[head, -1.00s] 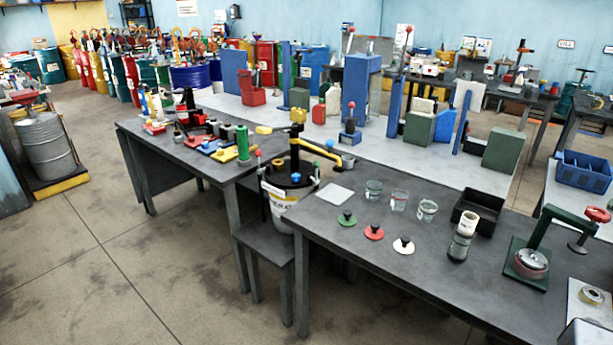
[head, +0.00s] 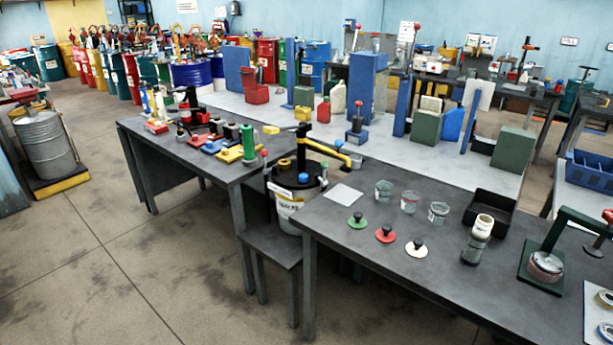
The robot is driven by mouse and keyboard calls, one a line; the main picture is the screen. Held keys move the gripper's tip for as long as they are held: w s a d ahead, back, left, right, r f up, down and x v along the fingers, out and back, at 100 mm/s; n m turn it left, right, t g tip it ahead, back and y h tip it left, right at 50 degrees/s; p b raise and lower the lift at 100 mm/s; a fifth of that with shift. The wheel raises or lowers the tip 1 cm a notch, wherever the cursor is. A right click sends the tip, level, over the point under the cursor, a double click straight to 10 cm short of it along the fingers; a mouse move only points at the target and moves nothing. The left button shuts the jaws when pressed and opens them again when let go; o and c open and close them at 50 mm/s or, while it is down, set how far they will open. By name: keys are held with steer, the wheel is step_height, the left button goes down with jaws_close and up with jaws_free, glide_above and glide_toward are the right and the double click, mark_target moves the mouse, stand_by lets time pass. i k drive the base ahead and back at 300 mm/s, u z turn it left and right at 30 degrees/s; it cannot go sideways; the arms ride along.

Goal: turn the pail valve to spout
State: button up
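The white pail (head: 289,211) with a black lid stands on a low grey stool between two grey tables. A black pump post with a yellow top (head: 303,118) rises from its lid. A yellow spout arm (head: 330,150) reaches right from the post over the right table's edge. A small blue knob (head: 303,178) and a red-tipped lever (head: 265,154) show at the pail's lid. Which of these is the valve, and its setting, is too small to tell. My gripper is not in view.
The right table (head: 330,233) holds glass jars (head: 409,202), green, red and white knobbed discs (head: 386,234), a black tray (head: 489,212) and a green press (head: 547,262). The left table (head: 190,158) is crowded with tools. The floor (head: 120,270) at the front left is clear.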

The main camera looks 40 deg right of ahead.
mark_target(303, 178)
steer(key=z, duration=0.1)
steer(key=i, duration=1)
steer(key=u, duration=0.05)
